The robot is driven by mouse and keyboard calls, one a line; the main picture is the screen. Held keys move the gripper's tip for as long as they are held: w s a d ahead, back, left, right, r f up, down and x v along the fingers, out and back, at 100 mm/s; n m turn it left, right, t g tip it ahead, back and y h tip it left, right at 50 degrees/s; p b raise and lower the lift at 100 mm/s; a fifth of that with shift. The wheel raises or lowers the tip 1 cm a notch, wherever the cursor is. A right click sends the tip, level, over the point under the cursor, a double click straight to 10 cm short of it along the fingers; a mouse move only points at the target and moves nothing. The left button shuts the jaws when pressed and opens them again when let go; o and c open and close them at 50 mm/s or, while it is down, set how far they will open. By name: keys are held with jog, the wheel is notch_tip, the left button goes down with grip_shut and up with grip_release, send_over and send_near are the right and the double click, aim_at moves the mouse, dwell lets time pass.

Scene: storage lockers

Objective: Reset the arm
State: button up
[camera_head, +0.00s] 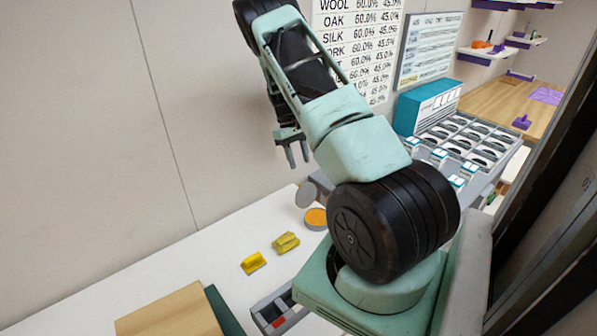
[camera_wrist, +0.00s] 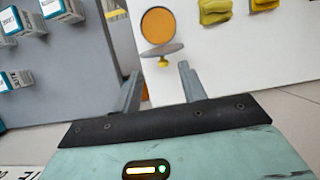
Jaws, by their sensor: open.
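My gripper (camera_head: 297,153) hangs above the white counter from my raised, bent arm in the head view. In the wrist view my gripper (camera_wrist: 158,90) shows its two grey fingers apart, with nothing between them. The fingers are clear of the things on the counter. Below them lie a round orange disc (camera_head: 316,218) and two yellow pieces (camera_head: 286,243) (camera_head: 254,262). The orange disc (camera_wrist: 158,25) also shows in the wrist view, beyond the fingertips, with a grey round plate (camera_wrist: 162,50) near it.
A wooden block (camera_head: 168,312) and a grey tray (camera_head: 278,312) stand at the front of the white counter (camera_head: 180,268). A teal box (camera_head: 428,106) and a rack of round dark items (camera_head: 468,138) stand at the right. A plain wall is behind my arm at left.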

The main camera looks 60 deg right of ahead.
jog(key=shift+r, duration=0.3)
dwell(0.4)
jog(key=w+a+r+n+t+b, duration=0.1)
jog(key=w+a+r+n, duration=0.15)
jog(key=a, duration=0.85)
jog(key=w+a+r+n+b, duration=0.1)
jog(key=a+r, duration=0.2)
jog(key=a, duration=0.8)
jog(key=w+a+r+n+t+b, duration=0.1)
jog(key=a+r, duration=0.2)
jog(key=a, duration=0.9)
jog(key=s+a+r+n, duration=0.25)
jog(key=s+a, duration=0.25)
jog(key=a, duration=0.5)
jog(key=s+a+n, duration=0.1)
jog(key=s+a, duration=0.2)
jog(key=s, duration=0.3)
jog(key=s+a+n+t+b, duration=0.1)
jog(key=s+a, duration=0.2)
jog(key=s, duration=0.3)
jog(key=s+a+r+n+t+b, duration=0.1)
jog(key=s+a+n, duration=0.1)
jog(key=s, duration=0.4)
jog(key=shift+s+a+h, duration=0.3)
jog(key=shift+a, duration=0.5)
